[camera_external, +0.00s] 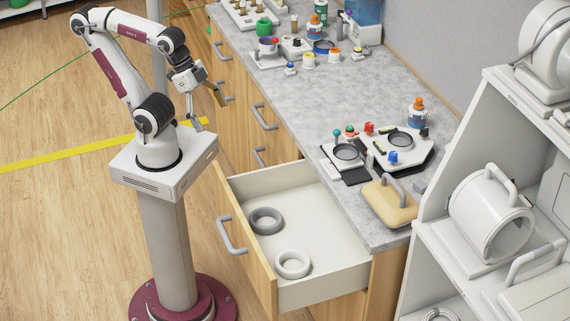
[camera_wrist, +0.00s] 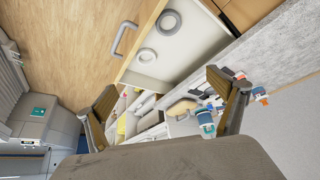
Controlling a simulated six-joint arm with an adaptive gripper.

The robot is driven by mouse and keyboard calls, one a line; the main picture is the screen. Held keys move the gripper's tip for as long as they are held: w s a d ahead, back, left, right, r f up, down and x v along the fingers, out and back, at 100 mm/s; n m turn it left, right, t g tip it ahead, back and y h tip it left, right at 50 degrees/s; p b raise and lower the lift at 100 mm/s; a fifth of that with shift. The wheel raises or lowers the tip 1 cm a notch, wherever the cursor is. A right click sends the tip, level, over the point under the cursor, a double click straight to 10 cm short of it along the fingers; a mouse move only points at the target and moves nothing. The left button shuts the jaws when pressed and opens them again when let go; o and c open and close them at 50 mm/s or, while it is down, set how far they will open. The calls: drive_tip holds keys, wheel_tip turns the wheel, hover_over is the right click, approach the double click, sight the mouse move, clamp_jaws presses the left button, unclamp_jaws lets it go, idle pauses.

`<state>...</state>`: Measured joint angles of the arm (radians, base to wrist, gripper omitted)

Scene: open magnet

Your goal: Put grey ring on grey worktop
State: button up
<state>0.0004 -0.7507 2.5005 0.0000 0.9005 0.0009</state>
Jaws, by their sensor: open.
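The grey ring (camera_external: 265,221) lies flat on the floor of the open drawer (camera_external: 328,258), toward its far left part in the external view. The wrist view also shows this ring (camera_wrist: 169,22) near the top. The grey worktop (camera_external: 345,93) runs above the drawers, with its front edge along the cabinet. My gripper (camera_external: 208,107) hangs beside my arm's base column, left of the worktop and away from the ring. It is open and empty, with its two fingers spread apart in the wrist view (camera_wrist: 165,105).
A white ring (camera_external: 293,264) lies in the same drawer, nearer the camera. A tan block with a handle (camera_external: 389,203) and small trays (camera_external: 398,148) crowd the worktop's near end. Bottles and parts fill the far end. The worktop's middle is clear. White shelves (camera_external: 480,250) stand at right.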

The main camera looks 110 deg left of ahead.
drive_tip(key=shift+w, duration=0.15)
drive_tip(key=w+a+f+m+g, duration=0.2)
drive_tip(key=w+f+m+g, duration=0.1)
drive_tip(key=w+f+m, duration=0.85)
drive_tip(key=w+a+f+m+g, duration=0.1)
drive_tip(key=f+m, duration=0.5)
drive_tip(key=f, duration=0.4)
drive_tip(key=w+a+f+m+g, duration=0.1)
drive_tip(key=w+f+m, duration=0.1)
drive_tip(key=f+m, duration=0.5)
wheel_tip(320, 180, down, 4)
drive_tip(key=shift+w+a+g, duration=0.25)
drive_tip(key=shift+a+g, duration=0.05)
drive_tip(key=shift+a, duration=0.1)
drive_tip(key=shift+f+m, duration=0.1)
drive_tip(key=shift+m, duration=0.15)
drive_tip(key=shift+f, duration=1.2)
drive_tip(key=shift+f, duration=0.1)
